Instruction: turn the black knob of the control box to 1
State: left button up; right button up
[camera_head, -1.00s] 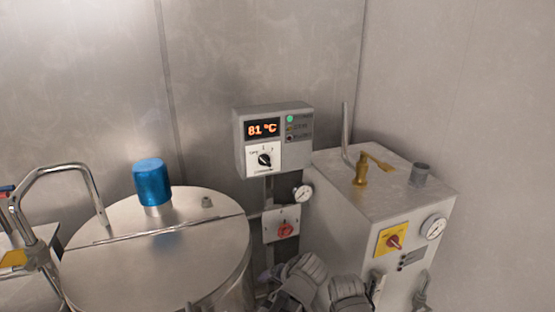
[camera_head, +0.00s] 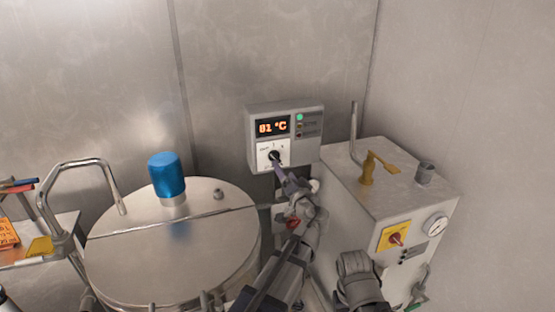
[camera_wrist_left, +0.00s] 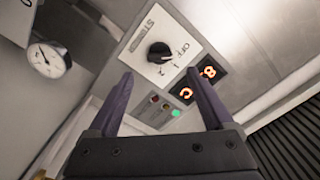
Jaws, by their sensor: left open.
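The grey control box (camera_head: 310,150) hangs on the back wall, with an orange temperature display (camera_head: 272,127). Its black knob (camera_head: 274,156) sits on a white plate below the display. In the left wrist view the black knob (camera_wrist_left: 160,53) is on the white plate, with OFF and number marks beside it. I cannot tell for sure which mark it points to. My left gripper (camera_head: 280,166) is just in front of and below the knob in the head view. In the wrist view the open fingers (camera_wrist_left: 160,73) spread to either side below the knob, apparently not gripping it.
A steel tank (camera_head: 160,265) with a blue cap (camera_head: 166,174) stands at left. A grey machine (camera_head: 400,185) with a brass lever (camera_head: 368,172) and gauge (camera_head: 435,225) stands at right.

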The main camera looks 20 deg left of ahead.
aim_at(277, 160)
pick_arm(q)
jog(key=x, duration=0.7)
jog(key=shift+w+a, duration=0.25)
jog(key=shift+w, duration=0.1)
jog(key=shift+s, duration=0.1)
jog(key=shift+c, duration=0.3)
grip_shut()
